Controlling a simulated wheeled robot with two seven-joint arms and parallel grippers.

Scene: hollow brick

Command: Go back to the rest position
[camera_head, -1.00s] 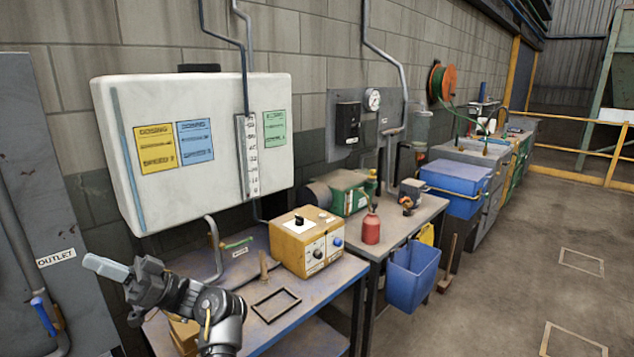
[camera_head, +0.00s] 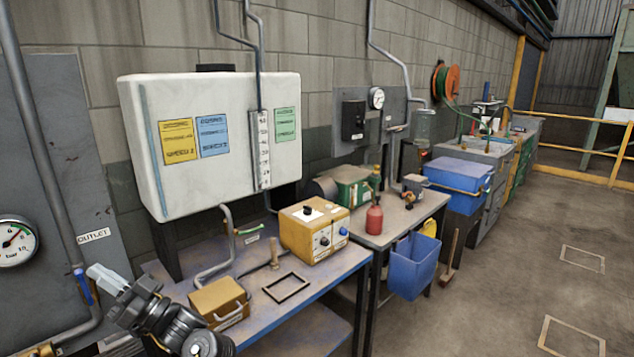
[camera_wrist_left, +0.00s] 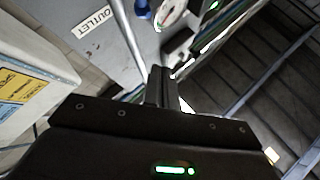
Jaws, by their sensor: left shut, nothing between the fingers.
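My left gripper (camera_head: 106,278) is at the lower left of the head view, in front of the grey panel and left of the workbench. Its fingers are shut together with nothing between them, and it touches nothing that I can see. In the left wrist view the closed fingers (camera_wrist_left: 160,88) point away from the camera, past the wrist housing. My right gripper is not in view.
The workbench (camera_head: 322,262) holds a yellow box with a handle (camera_head: 219,301), a black frame (camera_head: 287,287) and a yellow control box (camera_head: 314,232). A white tank (camera_head: 215,140) hangs above. A gauge (camera_head: 16,240) and blue-handled outlet pipe (camera_head: 83,286) are at left. Floor on the right is open.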

